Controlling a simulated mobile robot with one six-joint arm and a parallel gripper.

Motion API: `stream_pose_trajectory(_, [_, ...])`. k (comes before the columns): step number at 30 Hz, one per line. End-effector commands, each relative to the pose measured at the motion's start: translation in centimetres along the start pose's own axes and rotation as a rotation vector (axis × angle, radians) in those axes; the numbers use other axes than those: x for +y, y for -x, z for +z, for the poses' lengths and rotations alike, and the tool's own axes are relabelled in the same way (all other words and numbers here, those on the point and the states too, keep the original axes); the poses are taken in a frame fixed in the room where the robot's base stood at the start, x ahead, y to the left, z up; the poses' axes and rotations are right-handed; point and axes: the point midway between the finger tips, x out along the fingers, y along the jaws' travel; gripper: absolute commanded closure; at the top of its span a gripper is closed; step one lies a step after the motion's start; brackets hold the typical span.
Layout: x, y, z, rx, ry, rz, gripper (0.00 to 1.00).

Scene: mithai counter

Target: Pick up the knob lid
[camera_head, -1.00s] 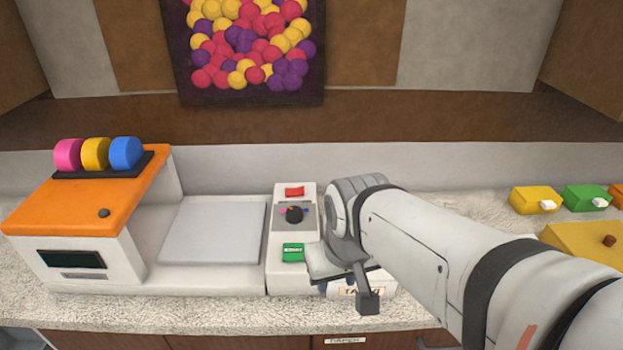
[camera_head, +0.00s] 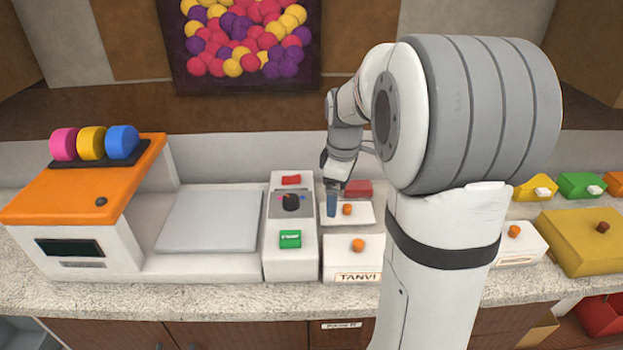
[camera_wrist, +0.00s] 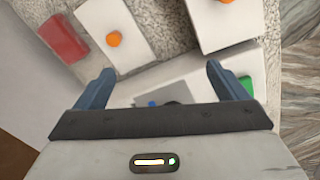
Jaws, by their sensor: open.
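Several lids with knobs are in view, and I cannot tell which one the task means. A white lid with an orange knob (camera_head: 347,209) lies at the back beside the control box; it also shows in the wrist view (camera_wrist: 113,39). A white TANVI-labelled box with an orange knob (camera_head: 358,245) stands in front of it; a second white, orange-knobbed top is at the upper right of the wrist view (camera_wrist: 222,20). My gripper (camera_head: 331,205) is open and empty, pointing down by the back lid's left side. In the wrist view its blue fingers (camera_wrist: 160,85) stand apart over the control box.
A control box with a green button (camera_head: 290,239) and dial stands left of the lids. A red block (camera_head: 359,187) is behind them. Further right are another white box with an orange knob (camera_head: 514,231) and a yellow box with a brown knob (camera_head: 585,245). My arm hides the counter between.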

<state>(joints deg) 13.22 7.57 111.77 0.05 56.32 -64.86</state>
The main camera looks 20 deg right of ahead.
Motion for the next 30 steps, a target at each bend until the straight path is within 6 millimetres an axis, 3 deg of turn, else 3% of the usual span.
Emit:
stream_pose_trajectory(1, [2.1, -1.3, 0.1, -0.009, 0.067, -0.018, 0.07])
stream_pose_trajectory(3, [4.3, -2.6, 0.3, -0.015, 0.165, -0.034, 0.07])
stream_pose_trajectory(6, [6.6, -4.2, 0.6, -0.019, 0.276, -0.055, 0.07])
stream_pose_trajectory(10, [8.4, -5.5, 1.0, -0.020, 0.362, -0.070, 0.07])
stream_pose_trajectory(30, [8.8, -13.3, 1.7, -0.019, 0.393, -0.076, 0.07])
